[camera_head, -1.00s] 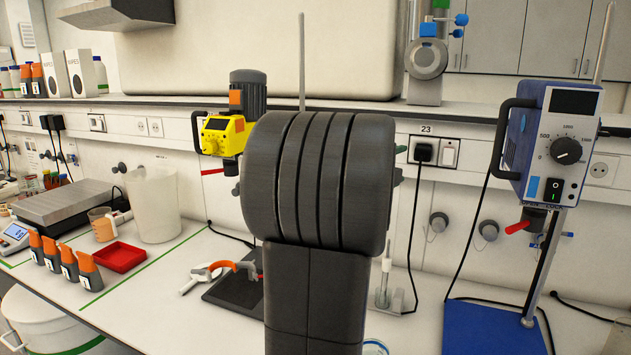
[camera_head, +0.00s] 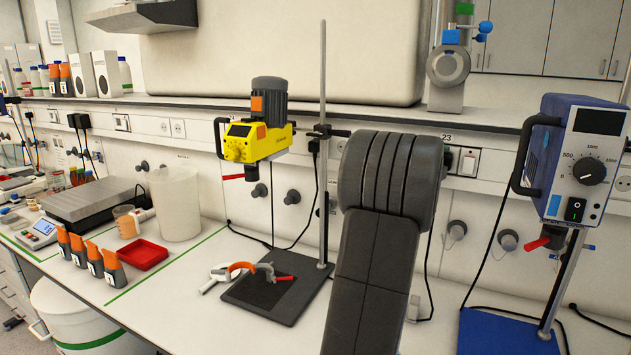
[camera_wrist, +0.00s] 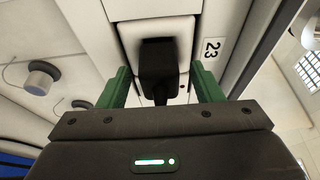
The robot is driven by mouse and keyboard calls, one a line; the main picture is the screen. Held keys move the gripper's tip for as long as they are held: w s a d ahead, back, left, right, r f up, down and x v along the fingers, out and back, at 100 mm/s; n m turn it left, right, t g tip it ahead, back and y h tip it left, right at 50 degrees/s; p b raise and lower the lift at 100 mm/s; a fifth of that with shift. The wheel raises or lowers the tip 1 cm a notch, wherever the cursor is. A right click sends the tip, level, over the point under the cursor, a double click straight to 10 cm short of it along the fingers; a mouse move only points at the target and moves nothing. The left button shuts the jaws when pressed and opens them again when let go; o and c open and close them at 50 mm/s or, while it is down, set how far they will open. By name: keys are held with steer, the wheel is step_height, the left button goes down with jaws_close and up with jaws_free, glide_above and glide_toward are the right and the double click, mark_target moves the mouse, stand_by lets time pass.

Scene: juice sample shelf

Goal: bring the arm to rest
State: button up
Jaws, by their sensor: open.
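My arm (camera_head: 375,240) rises in front of the bench in the head view, with its thick dark joint in front of the wall. My gripper (camera_wrist: 160,82) shows in the wrist view with its two green fingers apart and nothing held between them. Beyond the fingers are a black plug (camera_wrist: 158,68) in a wall socket and the label 23 (camera_wrist: 211,48). The head view does not show the gripper; my arm may hide it.
A yellow stirrer (camera_head: 252,140) on a stand is left of my arm, and a blue stirrer (camera_head: 575,165) is at the right. A red tray (camera_head: 143,254), several orange-capped bottles (camera_head: 95,258) and a white bucket (camera_head: 176,203) stand at the left.

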steer(key=shift+w+d, duration=0.2)
steer(key=shift+d, duration=0.05)
steer(key=shift+s+a, duration=0.1)
steer(key=b+v, duration=0.3)
steer(key=v, duration=1)
steer(key=p+x, duration=0.3)
steer(key=x, duration=1)
steer(key=shift+r, duration=0.1)
steer(key=shift+f, duration=0.25)
steer(key=shift+s+a+r+b, duration=0.1)
steer(key=shift+s+a+b, duration=0.3)
steer(key=shift+s, duration=0.3)
steer(key=shift+s+a+b, duration=0.25)
steer(key=shift+s+b, duration=0.2)
steer(key=shift+s, duration=0.25)
steer(key=shift+s+r, duration=0.1)
steer(key=shift+r, duration=0.05)
